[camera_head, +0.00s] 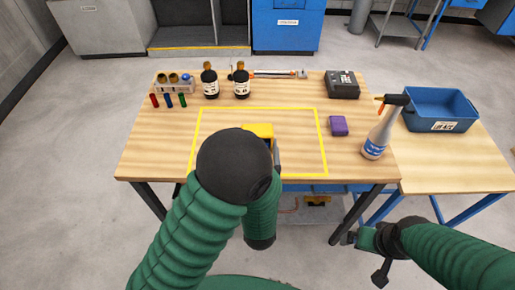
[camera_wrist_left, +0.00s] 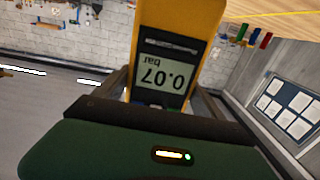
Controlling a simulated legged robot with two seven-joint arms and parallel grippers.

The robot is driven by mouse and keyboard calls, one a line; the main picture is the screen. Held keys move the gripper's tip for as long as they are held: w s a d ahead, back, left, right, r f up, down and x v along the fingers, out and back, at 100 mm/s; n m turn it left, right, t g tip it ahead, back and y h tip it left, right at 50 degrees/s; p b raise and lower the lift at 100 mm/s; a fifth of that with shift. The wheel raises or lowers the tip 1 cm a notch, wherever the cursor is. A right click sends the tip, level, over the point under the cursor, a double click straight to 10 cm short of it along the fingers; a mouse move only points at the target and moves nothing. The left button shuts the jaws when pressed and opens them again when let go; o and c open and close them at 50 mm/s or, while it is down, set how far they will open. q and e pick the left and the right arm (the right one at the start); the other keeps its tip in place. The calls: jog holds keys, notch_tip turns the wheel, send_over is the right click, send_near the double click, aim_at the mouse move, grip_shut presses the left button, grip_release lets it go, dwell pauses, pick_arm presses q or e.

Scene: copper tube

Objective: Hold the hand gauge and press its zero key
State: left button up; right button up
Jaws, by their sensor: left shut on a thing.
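The hand gauge (camera_head: 258,131) is yellow. In the head view only its top end shows beyond my left arm, over the yellow-outlined area of the table. In the left wrist view the gauge (camera_wrist_left: 177,35) fills the middle, and its display reads 0.07 bar upside down. My left gripper (camera_wrist_left: 163,98) is shut on the gauge, one finger on each side. The zero key cannot be made out; the part below the display is mostly hidden by the gripper body. My right gripper (camera_head: 365,254) is low at the right, in front of the table and apart from the gauge; its opening is unclear.
The wooden table (camera_head: 150,140) holds two dark bottles (camera_head: 241,84), a rack (camera_head: 175,86), coloured small cylinders, a dark grey device (camera_head: 342,84), a purple block (camera_head: 339,126) and a spray bottle (camera_head: 378,138). A blue bin (camera_head: 440,110) stands on the right side table. The outlined area's right part is clear.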

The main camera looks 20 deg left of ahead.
pick_arm(q)
jog(key=b+x, duration=0.1)
jog(key=x, duration=1.4)
jog(key=shift+w+d+b, duration=0.15)
jog(key=shift+w+b, duration=0.05)
jog(key=shift+b, duration=0.1)
pick_arm(e)
jog(key=shift+x, duration=0.8)
jog(key=shift+s, duration=0.15)
pick_arm(q)
notch_tip(320, 180, down, 5)
jog(key=b, duration=0.4)
pick_arm(e)
jog(key=x, duration=0.2)
jog(key=s+x, duration=0.1)
jog(key=x, duration=0.1)
jog(key=shift+f, duration=0.25)
pick_arm(q)
jog(key=shift+f, duration=0.15)
dwell(0.6)
jog(key=shift+s, duration=0.1)
pick_arm(e)
grip_shut()
dwell(0.5)
dwell(1.0)
